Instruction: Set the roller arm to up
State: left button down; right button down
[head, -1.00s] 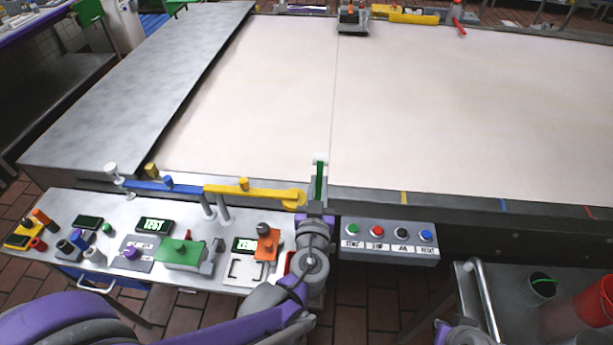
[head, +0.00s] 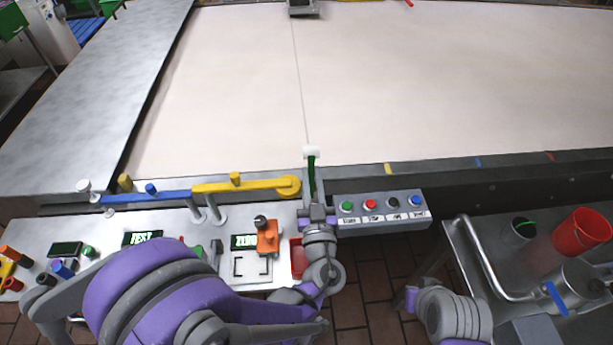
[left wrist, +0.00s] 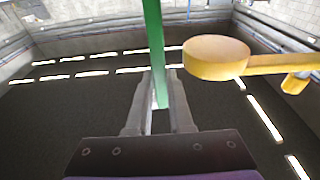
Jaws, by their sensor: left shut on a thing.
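The roller arm, a green bar (head: 312,178) with a white roller (head: 311,152) at its far end, stands at the front edge of the pale belt. My left gripper (head: 311,205) is shut on the green bar near its lower part. In the left wrist view the green bar (left wrist: 154,50) runs up between the two fingers (left wrist: 160,100). The white roller is out of that view. Part of my right arm shows at the lower right of the head view, apart from the roller arm; its fingertips are not clear.
A yellow lever (head: 235,187) with a round end is just left of the gripper, and a blue lever (head: 150,197) lies farther left. A button box (head: 382,209) is close on the right. A red cup (head: 580,232) stands at the right. The belt (head: 230,80) is mostly clear.

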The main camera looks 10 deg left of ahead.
dwell(0.3)
pick_arm(q)
jog(key=c, duration=0.8)
grip_release()
